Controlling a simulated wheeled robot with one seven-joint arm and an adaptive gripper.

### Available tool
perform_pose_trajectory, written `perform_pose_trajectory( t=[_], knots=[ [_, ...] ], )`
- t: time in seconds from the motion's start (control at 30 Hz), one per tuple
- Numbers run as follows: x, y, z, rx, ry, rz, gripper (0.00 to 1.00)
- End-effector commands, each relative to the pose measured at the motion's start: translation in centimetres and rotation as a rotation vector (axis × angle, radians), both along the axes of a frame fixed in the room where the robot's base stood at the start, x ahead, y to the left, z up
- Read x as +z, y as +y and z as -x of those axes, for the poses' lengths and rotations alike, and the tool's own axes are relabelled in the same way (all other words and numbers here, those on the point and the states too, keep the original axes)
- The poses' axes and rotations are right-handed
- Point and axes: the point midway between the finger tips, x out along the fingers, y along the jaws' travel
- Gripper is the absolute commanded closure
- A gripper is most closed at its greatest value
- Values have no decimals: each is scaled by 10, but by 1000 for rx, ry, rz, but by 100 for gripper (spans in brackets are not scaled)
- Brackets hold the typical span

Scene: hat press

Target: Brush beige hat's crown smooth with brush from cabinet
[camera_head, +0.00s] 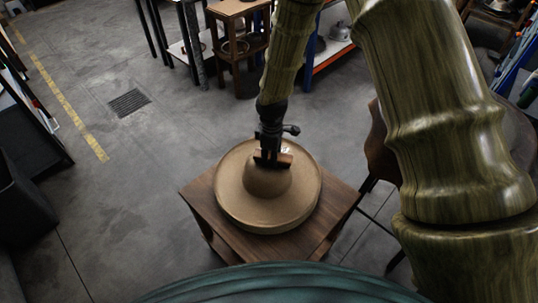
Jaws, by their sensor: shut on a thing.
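The beige hat (240,204) lies brim down on a small brown wooden table or cabinet (206,196), its rounded crown in the middle. My gripper (269,150) points down over the crown from the far side. It is shut on a brush (284,160), a small brown wooden piece at the top of the crown. The brush appears to touch the crown, but its underside is hidden, so contact is uncertain. My arm covers part of the view above the gripper.
Wooden stools (232,40) and shelving with an orange edge (331,57) stand at the back. A dark chair-like object (380,150) is close to the table's right side. The grey floor (120,185) to the left is clear.

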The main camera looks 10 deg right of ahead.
Motion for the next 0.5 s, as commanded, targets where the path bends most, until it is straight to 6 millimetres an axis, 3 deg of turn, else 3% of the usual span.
perform_pose_trajectory(
  t=[0.5],
  knots=[
    [-1,9,-4,1,1,0,84]
  ],
)
